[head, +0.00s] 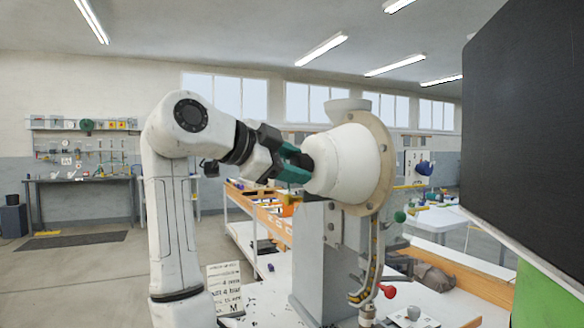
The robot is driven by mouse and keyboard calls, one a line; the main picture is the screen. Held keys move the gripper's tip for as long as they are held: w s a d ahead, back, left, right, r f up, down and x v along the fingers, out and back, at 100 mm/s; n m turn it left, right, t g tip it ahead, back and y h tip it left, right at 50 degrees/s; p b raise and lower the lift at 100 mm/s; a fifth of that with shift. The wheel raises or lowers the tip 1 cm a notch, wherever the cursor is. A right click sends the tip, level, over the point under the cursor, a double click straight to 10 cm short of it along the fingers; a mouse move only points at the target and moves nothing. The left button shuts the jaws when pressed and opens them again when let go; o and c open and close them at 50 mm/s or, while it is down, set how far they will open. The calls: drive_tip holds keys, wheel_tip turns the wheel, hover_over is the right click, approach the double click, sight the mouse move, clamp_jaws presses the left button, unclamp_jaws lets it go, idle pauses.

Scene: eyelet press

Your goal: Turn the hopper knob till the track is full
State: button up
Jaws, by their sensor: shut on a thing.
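The white hopper (352,165), a rounded drum with a tan flange (385,165) and a funnel on top, sits on the grey press body (318,250). My gripper (299,162) comes from the left, its green fingers shut on the dark hopper knob (304,160) at the drum's left end. The fingers hide much of the knob. The track (373,262) curves down from the flange to the press's lower front. Brass-coloured eyelets show in its lower part; the upper part is too small to tell how filled it is.
A red-knobbed lever (388,291) and a green knob (399,216) stick out right of the track. A printed card (225,288) stands on the bench at the left. A large dark panel (525,130) fills the right side. Open floor lies at the far left.

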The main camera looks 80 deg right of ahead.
drive_tip(key=shift+f, duration=0.2)
drive_tip(key=o, duration=1)
drive_tip(key=shift+r, duration=0.1)
drive_tip(key=shift+o, duration=0.2)
drive_tip(key=v, duration=1)
drive_tip(key=shift+w+a+r, duration=0.2)
drive_tip(key=shift+a, duration=0.1)
